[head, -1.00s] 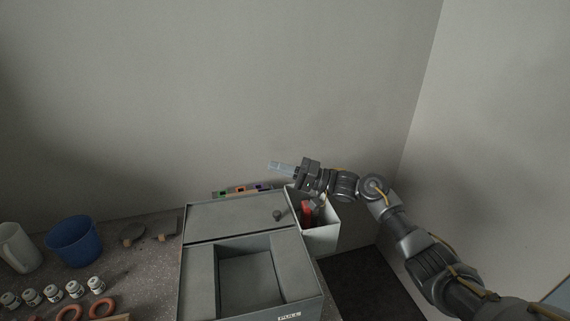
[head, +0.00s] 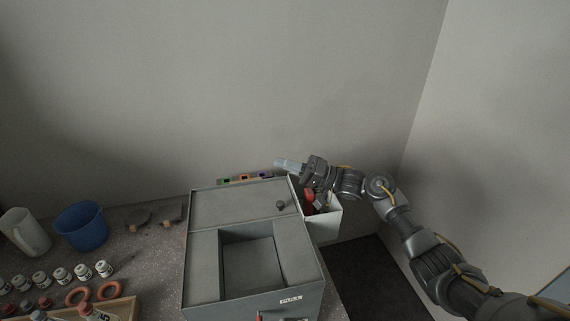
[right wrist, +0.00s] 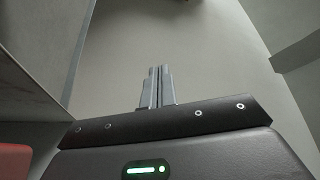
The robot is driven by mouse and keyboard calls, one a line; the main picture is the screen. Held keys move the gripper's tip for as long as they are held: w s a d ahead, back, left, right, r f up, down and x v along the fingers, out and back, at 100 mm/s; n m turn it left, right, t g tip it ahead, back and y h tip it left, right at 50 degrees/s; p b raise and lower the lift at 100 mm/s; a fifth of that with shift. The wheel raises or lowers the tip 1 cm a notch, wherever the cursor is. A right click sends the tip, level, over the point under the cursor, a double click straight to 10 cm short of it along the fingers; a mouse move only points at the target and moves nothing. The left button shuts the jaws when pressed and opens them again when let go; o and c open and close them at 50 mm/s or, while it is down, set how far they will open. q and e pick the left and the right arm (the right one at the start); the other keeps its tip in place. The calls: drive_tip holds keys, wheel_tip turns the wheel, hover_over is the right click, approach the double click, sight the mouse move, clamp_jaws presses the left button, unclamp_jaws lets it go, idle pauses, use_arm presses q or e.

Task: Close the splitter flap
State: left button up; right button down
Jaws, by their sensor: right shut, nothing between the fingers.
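The splitter is a grey box (head: 202,275) on the bench, with a square recess in its front top and a label reading PULL on its front. A flat grey panel with a small dark knob (head: 280,205), seemingly the flap (head: 235,205), covers the rear part; I cannot tell whether it is fully closed. My right gripper (head: 284,163) is above and behind the panel's far right corner, pointing left, apart from the knob. In the right wrist view its fingers (right wrist: 158,88) are together with nothing between them. My left gripper is not in view.
A white bin (head: 325,224) with a red item stands against the box's right side, beneath my right wrist. A blue cup (head: 82,228), a pale jug (head: 25,235), several small jars and two red rings (head: 78,295) are at left. Walls stand behind and right.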

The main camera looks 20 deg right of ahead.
drive_tip(key=shift+r, duration=0.1)
drive_tip(key=d+b, duration=0.1)
drive_tip(key=d, duration=0.8)
drive_tip(key=shift+s+d+f+b, duration=0.2)
drive_tip(key=shift+s+f+b, duration=0.05)
drive_tip(key=shift+f+b, duration=0.15)
drive_tip(key=shift+s, duration=0.1)
